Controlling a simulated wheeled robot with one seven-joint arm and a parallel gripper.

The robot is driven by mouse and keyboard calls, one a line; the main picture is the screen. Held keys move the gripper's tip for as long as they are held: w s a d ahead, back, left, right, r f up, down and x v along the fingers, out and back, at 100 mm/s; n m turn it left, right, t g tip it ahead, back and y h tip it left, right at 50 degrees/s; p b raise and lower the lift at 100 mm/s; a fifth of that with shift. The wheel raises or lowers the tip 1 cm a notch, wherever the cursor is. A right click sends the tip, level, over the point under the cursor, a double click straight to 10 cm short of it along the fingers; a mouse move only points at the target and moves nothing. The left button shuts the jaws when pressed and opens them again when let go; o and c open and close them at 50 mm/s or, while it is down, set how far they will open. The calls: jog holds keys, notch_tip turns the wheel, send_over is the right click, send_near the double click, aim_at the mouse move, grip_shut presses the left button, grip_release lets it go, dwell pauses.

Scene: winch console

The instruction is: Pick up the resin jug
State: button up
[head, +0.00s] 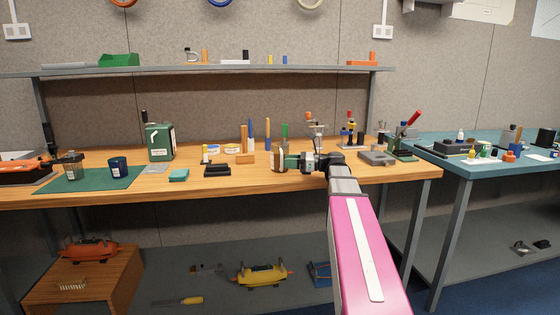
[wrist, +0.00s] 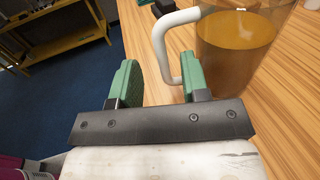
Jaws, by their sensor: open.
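The resin jug (wrist: 238,35) is clear with amber liquid and a white handle, and its top is cut off in the wrist view. In the head view the jug (head: 279,159) stands on the wooden bench, at the end of my arm. My gripper (wrist: 160,75) is open, with green fingers on either side of the lower part of the white handle. The right finger lies close to the jug's wall; I cannot tell if it touches. In the head view my gripper (head: 293,161) reaches the jug from the right and partly hides it.
The wooden bench (head: 120,192) holds a wooden block (head: 245,158) and a black holder (head: 217,170) left of the jug. Upright tools (head: 267,133) stand behind it. A grey box (head: 377,158) lies to the right. A shelf (head: 210,69) runs above the bench's back.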

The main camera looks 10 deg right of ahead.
aim_at(278, 149)
jog(key=x, duration=0.5)
jog(key=shift+w+a, duration=0.1)
jog(key=shift+w, duration=0.05)
grip_shut()
